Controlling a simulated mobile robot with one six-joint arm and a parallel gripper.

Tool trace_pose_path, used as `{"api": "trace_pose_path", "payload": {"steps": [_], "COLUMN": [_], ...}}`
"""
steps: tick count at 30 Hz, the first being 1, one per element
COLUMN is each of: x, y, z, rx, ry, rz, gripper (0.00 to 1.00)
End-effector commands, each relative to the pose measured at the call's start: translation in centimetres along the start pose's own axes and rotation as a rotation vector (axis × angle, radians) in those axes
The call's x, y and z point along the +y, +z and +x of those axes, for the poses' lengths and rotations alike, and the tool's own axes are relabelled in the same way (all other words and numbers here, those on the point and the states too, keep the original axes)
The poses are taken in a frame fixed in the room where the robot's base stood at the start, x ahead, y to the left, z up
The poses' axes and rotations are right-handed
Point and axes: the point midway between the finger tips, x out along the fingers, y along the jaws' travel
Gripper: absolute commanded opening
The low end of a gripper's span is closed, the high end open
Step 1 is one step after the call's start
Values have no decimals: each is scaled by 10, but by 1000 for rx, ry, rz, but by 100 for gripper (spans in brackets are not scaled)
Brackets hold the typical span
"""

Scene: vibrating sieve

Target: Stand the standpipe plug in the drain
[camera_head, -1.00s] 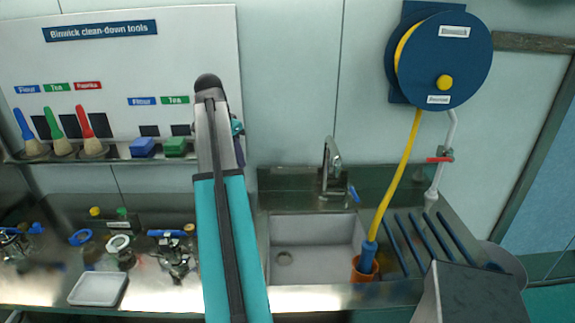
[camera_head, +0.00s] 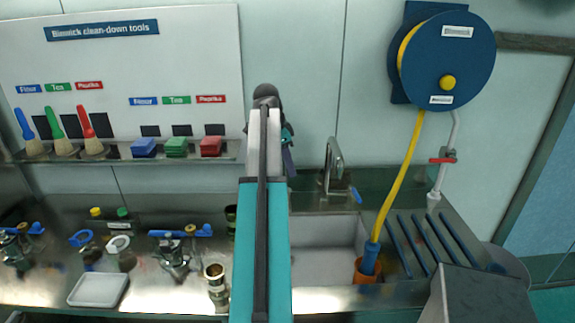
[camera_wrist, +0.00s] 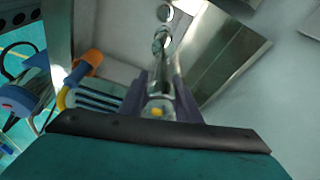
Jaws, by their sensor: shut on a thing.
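In the wrist view my gripper (camera_wrist: 160,98) is shut on the standpipe plug (camera_wrist: 158,75), a shiny metal tube between its two dark fingers. The tube points away from the camera, toward the sink floor. Just beyond its far end is a small round metal disc that looks like the drain (camera_wrist: 165,12). The two look apart, but the gap is hard to judge. In the head view my gripper (camera_head: 287,150) is above the left part of the grey sink (camera_head: 325,233), mostly behind my arm. The plug and drain are hidden there.
A tap (camera_head: 333,165) stands behind the sink. An orange cup (camera_head: 366,271) with the yellow hose (camera_head: 401,180) is at the sink's right, beside a rack of blue bars (camera_head: 420,243). Metal fittings (camera_head: 216,280) stand on the counter left of my arm.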

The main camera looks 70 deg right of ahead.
Motion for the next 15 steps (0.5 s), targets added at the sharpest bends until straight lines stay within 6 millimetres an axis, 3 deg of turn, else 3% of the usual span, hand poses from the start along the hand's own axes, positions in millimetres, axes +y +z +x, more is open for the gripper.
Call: {"api": "trace_pose_path", "payload": {"steps": [15], "x": [0], "y": [4], "z": [10], "rx": [1], "ry": [-2], "rz": [-3], "gripper": [0]}}
